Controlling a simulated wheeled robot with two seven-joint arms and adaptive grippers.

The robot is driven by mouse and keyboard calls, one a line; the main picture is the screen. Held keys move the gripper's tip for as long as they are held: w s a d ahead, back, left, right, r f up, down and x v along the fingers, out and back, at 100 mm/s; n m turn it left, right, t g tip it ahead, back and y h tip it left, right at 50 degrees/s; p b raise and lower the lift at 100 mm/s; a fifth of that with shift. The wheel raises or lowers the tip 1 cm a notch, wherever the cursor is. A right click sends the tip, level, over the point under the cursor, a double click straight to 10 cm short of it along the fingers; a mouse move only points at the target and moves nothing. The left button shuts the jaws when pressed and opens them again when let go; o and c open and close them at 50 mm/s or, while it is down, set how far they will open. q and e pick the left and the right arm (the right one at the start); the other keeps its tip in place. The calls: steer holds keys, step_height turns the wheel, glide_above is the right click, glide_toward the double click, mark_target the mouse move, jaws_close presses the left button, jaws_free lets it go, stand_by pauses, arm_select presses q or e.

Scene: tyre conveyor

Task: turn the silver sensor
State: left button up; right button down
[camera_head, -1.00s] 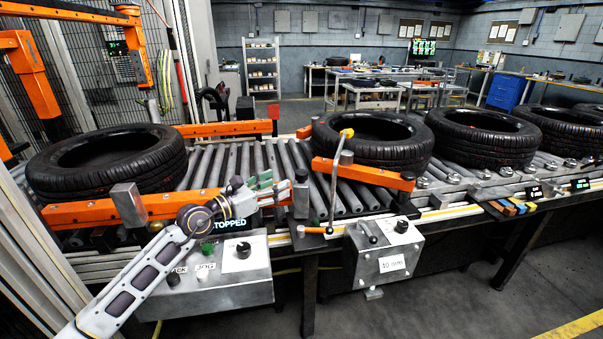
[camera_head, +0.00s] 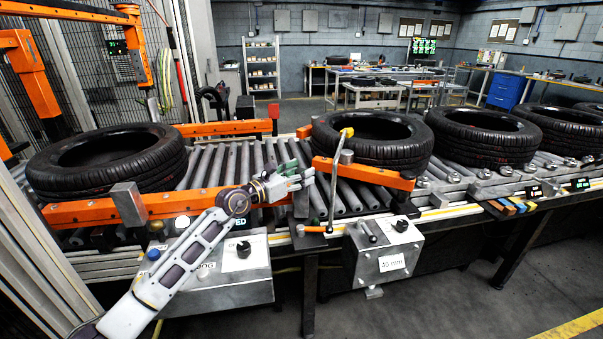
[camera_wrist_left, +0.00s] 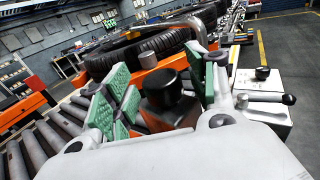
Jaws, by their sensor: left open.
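A small silver cylinder (camera_head: 347,156), which looks like the silver sensor, stands upright on the orange bar (camera_head: 365,173) in front of the middle tyre. It also seems to show in the left wrist view (camera_wrist_left: 148,59), beyond the fingers. My left gripper (camera_head: 299,178) is open, just left of the silver cylinder and apart from it. In the left wrist view its green-padded fingers (camera_wrist_left: 160,85) spread either side of a black cap (camera_wrist_left: 159,87) on a post. I cannot tell whether they touch it. My right gripper is not in view.
A yellow-topped lever (camera_head: 333,190) rises close to the silver cylinder. A grey control box (camera_head: 385,255) hangs below the rail, and another (camera_head: 240,278) lies under my left arm. Tyres (camera_head: 110,163) rest along the roller conveyor. Bare rollers (camera_head: 235,165) lie left of the middle tyre.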

arm_select(q)
steer(key=shift+w+d, duration=0.3)
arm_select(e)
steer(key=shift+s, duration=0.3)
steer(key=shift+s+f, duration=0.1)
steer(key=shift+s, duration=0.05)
